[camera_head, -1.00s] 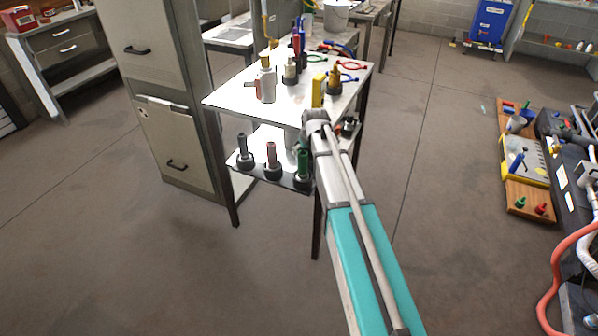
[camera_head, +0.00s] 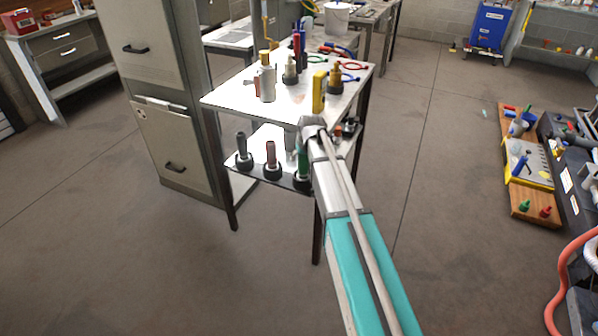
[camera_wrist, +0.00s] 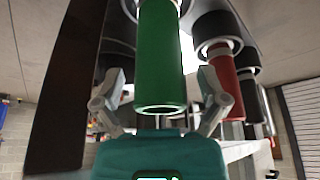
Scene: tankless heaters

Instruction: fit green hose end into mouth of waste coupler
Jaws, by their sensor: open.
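The green hose end (camera_head: 302,160) is a green tube standing upright in a dark base at the right of the lower shelf. My arm partly covers it in the head view. In the wrist view, which looks upside down, the green tube (camera_wrist: 161,60) fills the middle. My gripper (camera_wrist: 161,88) is open, with one finger on each side of the tube. Gaps show between the fingers and the tube, so it is not gripped. In the head view my gripper is hidden behind my arm. I cannot pick out the waste coupler with certainty.
A red tube (camera_head: 271,157) and a grey tube (camera_head: 242,147) stand in dark bases beside the green one. The upper table top (camera_head: 235,97) holds bottles, a yellow block (camera_head: 319,91) and hoses. A cabinet (camera_head: 172,150) stands left.

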